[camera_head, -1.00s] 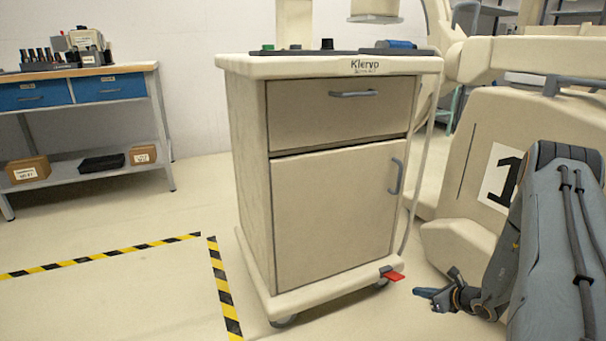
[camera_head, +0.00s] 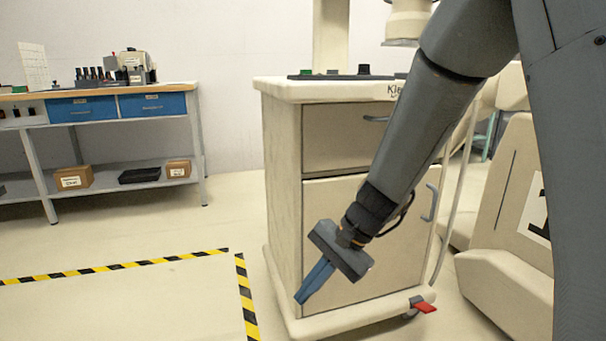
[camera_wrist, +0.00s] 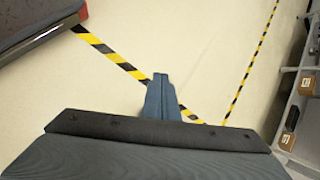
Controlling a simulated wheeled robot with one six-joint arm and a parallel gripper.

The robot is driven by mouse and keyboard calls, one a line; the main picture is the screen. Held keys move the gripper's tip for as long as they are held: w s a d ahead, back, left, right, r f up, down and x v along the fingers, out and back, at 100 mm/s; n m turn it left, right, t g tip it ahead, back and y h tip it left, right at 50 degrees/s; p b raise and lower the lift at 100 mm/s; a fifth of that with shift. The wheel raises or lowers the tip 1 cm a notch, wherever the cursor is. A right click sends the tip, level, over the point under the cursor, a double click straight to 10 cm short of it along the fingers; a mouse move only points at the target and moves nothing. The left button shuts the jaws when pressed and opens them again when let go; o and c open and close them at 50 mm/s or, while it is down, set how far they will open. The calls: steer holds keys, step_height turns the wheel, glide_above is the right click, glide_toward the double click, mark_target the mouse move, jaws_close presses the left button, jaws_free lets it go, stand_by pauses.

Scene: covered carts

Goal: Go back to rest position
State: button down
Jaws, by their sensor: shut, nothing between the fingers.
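My gripper (camera_head: 303,296) hangs in front of the cream cart (camera_head: 283,190) in the head view, pointing down and to the left, with its blue fingers together and empty. The fingers also show closed in the wrist view (camera_wrist: 160,90), above the floor and the striped tape. My arm crosses the cart's drawer and door and hides part of both. The cart's drawer (camera_head: 330,135) and door (camera_head: 325,215) look shut where they show. The red pedal (camera_head: 425,306) is at the cart's lower right.
Yellow-black floor tape (camera_head: 120,267) marks an area left of the cart, where the floor is clear. A workbench (camera_head: 90,123) with blue drawers stands at the back left, boxes on its shelf. A large cream machine (camera_head: 508,220) stands close on the right.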

steer(key=s+a+r+n+h, duration=0.1)
steer(key=s+r+n+h, duration=0.25)
steer(key=s+n, duration=0.55)
steer(key=s+a+r+n+h, duration=0.15)
steer(key=s+r+n, duration=0.35)
steer(key=s, duration=0.8)
steer(key=d+r+m+h+p, duration=0.1)
steer(key=d+r+m+p, duration=0.2)
steer(key=d+r+p, duration=0.7)
steer(key=d+r+m+p, duration=0.3)
steer(key=d+r+p, duration=0.8)
steer(key=p, duration=1.3)
step_height(320, 180, up, 4)
steer(key=shift+r+t+h, duration=0.2)
steer(key=shift+t+h, duration=0.2)
steer(key=shift+w, duration=0.1)
